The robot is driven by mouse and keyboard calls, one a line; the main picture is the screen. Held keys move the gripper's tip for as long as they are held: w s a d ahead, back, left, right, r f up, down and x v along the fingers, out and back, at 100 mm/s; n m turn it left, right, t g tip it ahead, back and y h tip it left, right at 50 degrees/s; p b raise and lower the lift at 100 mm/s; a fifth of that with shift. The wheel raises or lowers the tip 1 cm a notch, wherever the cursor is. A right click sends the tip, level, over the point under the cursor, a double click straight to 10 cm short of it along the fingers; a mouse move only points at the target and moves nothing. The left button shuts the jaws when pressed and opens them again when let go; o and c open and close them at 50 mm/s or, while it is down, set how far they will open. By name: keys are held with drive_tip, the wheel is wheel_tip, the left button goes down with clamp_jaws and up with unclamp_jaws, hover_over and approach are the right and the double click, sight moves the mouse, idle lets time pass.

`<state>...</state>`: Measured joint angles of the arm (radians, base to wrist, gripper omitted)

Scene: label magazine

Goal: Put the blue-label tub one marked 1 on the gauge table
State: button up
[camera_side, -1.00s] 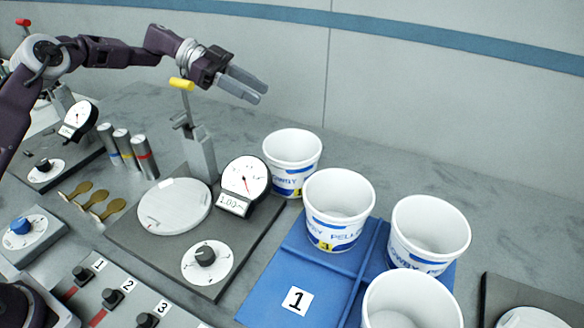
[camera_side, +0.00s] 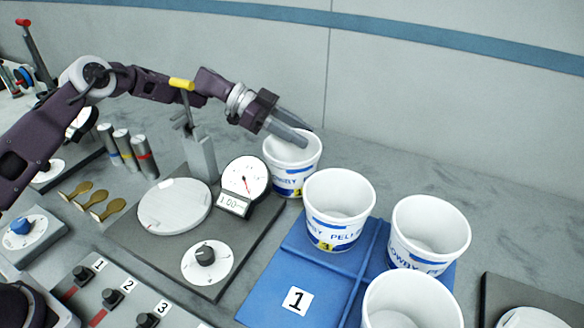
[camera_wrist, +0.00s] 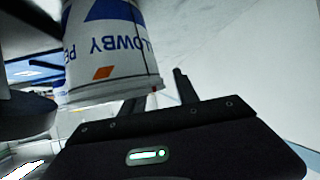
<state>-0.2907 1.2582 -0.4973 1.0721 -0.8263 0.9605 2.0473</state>
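Several white tubs with blue lettered labels stand to the right of the gauge. One is the back tub (camera_side: 283,171), behind the blue mat; another tub (camera_side: 337,212) stands on the mat with a yellow patch that seems to read 3. The right tub (camera_side: 428,232) and front tub (camera_side: 412,305) show no readable number. The gauge table, a white round plate (camera_side: 172,208), is empty. My gripper (camera_side: 308,137) is open and empty, its fingers over the back tub's rim. In the wrist view a tub (camera_wrist: 108,55) with an orange diamond shows beyond the fingers (camera_wrist: 158,92).
The blue mat (camera_side: 265,300) carries a card marked 1 and a raised rib. A dial gauge (camera_side: 246,177) and yellow-handled post (camera_side: 199,155) stand beside the plate. The back right counter is clear.

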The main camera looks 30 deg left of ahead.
clamp_jaws()
idle(1.3)
